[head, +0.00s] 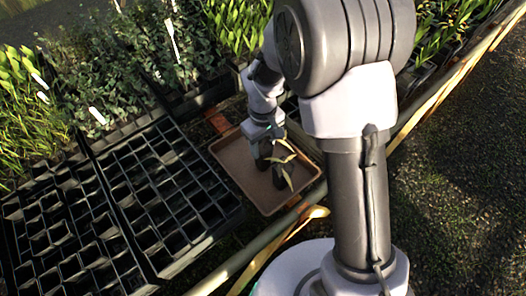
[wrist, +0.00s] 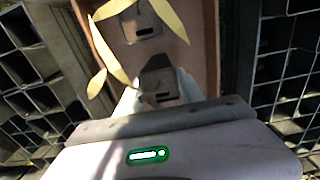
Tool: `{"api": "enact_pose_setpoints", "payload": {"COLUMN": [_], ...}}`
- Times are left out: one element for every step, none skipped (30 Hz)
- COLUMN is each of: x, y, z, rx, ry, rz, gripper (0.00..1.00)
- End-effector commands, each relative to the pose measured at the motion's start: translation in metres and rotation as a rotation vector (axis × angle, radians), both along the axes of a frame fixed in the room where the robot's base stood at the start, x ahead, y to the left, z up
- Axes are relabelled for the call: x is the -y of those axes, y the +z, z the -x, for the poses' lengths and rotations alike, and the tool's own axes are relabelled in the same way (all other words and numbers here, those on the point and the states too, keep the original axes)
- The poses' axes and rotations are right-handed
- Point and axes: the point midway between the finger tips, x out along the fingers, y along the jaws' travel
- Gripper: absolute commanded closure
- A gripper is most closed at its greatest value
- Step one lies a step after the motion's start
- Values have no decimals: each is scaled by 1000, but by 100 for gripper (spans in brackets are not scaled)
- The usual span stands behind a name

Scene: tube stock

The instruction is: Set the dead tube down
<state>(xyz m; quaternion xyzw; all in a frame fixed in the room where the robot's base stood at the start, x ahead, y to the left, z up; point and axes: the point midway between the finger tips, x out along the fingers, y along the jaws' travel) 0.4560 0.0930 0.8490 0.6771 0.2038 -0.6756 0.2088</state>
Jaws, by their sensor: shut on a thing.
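The dead tube shows by its yellow, drooping leaves (head: 285,160) in the head view; the leaves (wrist: 112,66) also show in the wrist view. I cannot tell whether the tube touches the tray floor.
Black cell trays (head: 160,200) with mostly empty cells stand left of the brown tray. Trays of green plants (head: 175,55) stand behind. A pale rail (head: 245,252) runs along the bench's front edge.

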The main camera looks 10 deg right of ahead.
Motion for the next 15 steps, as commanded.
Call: {"api": "enact_pose_setpoints", "payload": {"x": [0, 0, 0, 0, 0, 0, 0, 0, 0, 0, 0, 0, 0, 0, 0], "y": [-8, -8, -6, -5, -5, -5, -5, -5, -7, -8, -9, -8, -8, -8, -8], "z": [0, 0, 0, 0, 0, 0, 0, 0, 0, 0, 0, 0, 0, 0, 0], "rx": [0, 1, 1, 2, 1, 2, 1, 1, 1, 1, 1, 1, 1, 1, 1], "ry": [1, 1, 1, 1, 1, 1, 1, 1, 1, 1, 1, 1, 1, 1, 1], "rz": [0, 0, 0, 0, 0, 0, 0, 0, 0, 0, 0, 0, 0, 0, 0], "gripper": [100, 100, 100, 100, 100, 100, 100, 100, 100, 100, 100, 47, 42, 36, 34]}}
